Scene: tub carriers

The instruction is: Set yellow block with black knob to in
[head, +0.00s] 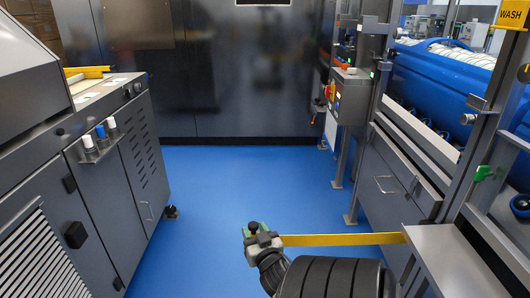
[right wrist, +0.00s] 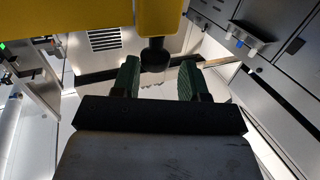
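In the right wrist view a yellow block (right wrist: 162,14) is at the top, with a black knob (right wrist: 154,56) sticking out from it. My right gripper (right wrist: 159,80) is open, with one green-padded finger on each side of the knob. Gaps show between the knob and both fingers. In the head view my right gripper (head: 256,232) is low in the middle, at the left end of a long yellow bar (head: 345,239). The block itself is hard to make out there. My left gripper is not in view.
The bar reaches right to the grey machine frame beside a metal shelf (head: 445,248). A blue tub (head: 428,82) lies behind the frame. A grey cabinet (head: 85,190) with small bottles stands at left. Blue floor (head: 235,180) between them is clear.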

